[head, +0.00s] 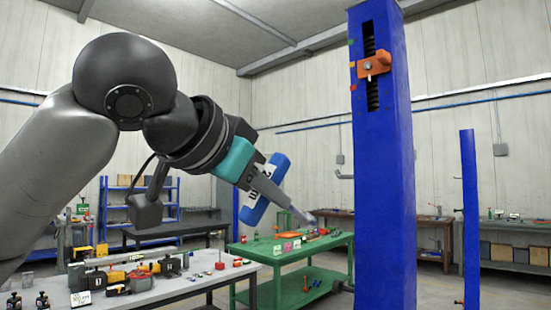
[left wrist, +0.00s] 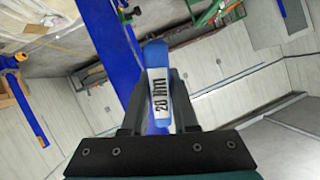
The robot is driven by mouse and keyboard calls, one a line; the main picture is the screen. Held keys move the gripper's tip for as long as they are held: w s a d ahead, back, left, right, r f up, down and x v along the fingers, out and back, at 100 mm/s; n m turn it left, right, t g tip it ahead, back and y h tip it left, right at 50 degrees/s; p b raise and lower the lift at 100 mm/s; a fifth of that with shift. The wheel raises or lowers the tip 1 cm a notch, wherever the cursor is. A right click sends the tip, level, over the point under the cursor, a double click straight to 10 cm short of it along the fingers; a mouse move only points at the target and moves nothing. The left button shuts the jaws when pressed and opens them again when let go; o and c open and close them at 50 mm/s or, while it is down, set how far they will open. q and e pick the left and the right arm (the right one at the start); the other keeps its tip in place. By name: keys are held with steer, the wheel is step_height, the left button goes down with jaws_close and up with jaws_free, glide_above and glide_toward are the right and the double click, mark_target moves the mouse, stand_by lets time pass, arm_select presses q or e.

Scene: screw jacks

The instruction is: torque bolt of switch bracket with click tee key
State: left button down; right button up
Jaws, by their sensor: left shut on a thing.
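The click tee key shows a blue handle (head: 267,188) with a white label, held in my left gripper (head: 272,190). In the left wrist view the handle (left wrist: 156,58) stands between the two dark fingers of my left gripper (left wrist: 158,100); its label seems to read 20 Nm. A grey tip (head: 302,215) juts down and right beyond the fingers in the head view. The orange switch bracket (head: 372,67) sits high on the blue column, with a round bolt head (head: 367,66) on its front. The gripper is apart from it, lower and to the left. My right gripper is not in view.
The tall blue column (head: 385,180) has a dark threaded screw (head: 370,40) in its slot. A grey table (head: 200,277) with tools stands at front left, a green table (head: 300,252) behind. A thinner blue post (head: 469,210) stands right. Space between gripper and column looks clear.

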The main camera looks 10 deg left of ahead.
arm_select(q)
steer(key=s+d+r+m+t+h+p, duration=0.1)
steer(key=s+r+h, duration=0.25)
steer(key=r, duration=0.75)
steer(key=s+d+r+m+t+h+p, duration=0.15)
steer(key=s+r, duration=0.35)
steer(key=r, duration=0.5)
steer(key=w+d+n+b, duration=0.3)
steer(key=w+n, duration=0.2)
steer(key=n, duration=0.5)
steer(key=shift+w+d, duration=0.15)
steer(key=shift+d, duration=0.25)
